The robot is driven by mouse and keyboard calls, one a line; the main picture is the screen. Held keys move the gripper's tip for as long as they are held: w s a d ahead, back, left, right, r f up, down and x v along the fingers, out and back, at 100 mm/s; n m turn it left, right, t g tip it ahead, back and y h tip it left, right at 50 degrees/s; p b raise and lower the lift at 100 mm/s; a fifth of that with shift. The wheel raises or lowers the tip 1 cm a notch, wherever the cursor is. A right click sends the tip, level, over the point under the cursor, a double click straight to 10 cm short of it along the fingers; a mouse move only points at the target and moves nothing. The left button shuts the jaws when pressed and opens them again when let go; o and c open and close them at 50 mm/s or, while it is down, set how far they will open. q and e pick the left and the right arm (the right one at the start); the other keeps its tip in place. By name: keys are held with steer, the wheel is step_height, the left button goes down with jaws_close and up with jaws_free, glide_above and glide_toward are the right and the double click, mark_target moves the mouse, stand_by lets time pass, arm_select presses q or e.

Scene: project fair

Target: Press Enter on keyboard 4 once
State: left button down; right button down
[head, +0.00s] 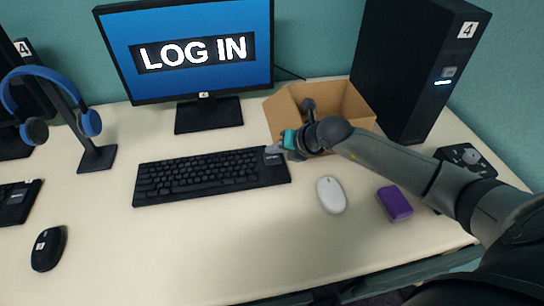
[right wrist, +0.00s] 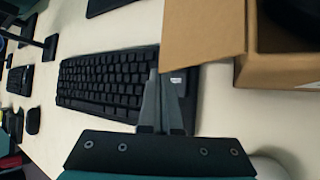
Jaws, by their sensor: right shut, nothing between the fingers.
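The black keyboard (head: 190,177) lies on the desk in front of the monitor (head: 190,50), whose screen reads LOG IN. The monitor's stand bears a small tag that seems to read 4. My right gripper (head: 271,150) is shut and empty, with its fingertips over the keyboard's right end, near its upper right corner. In the right wrist view the grey fingers (right wrist: 161,78) reach over the right part of the keyboard (right wrist: 105,80), beside a small white label. They cover some keys, and I cannot tell whether the tips touch one. My left gripper is not in view.
An open cardboard box (head: 350,103) stands close behind my right gripper, with a black computer tower (head: 410,70) behind it. A white mouse (head: 331,195) and a purple block (head: 395,204) lie right of the keyboard. A headphone stand (head: 97,158) is at left.

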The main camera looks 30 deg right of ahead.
mark_target(275, 160)
stand_by(0.7)
steer(key=shift+f, duration=0.45)
steer(key=shift+f+b, duration=0.35)
steer(key=shift+f, duration=0.05)
stand_by(0.4)
steer(key=shift+r, duration=0.1)
steer(key=shift+r+p, duration=0.75)
steer(key=shift+p, duration=0.2)
step_height(275, 160, up, 5)
steer(key=p, duration=0.5)
steer(key=shift+r, duration=0.1)
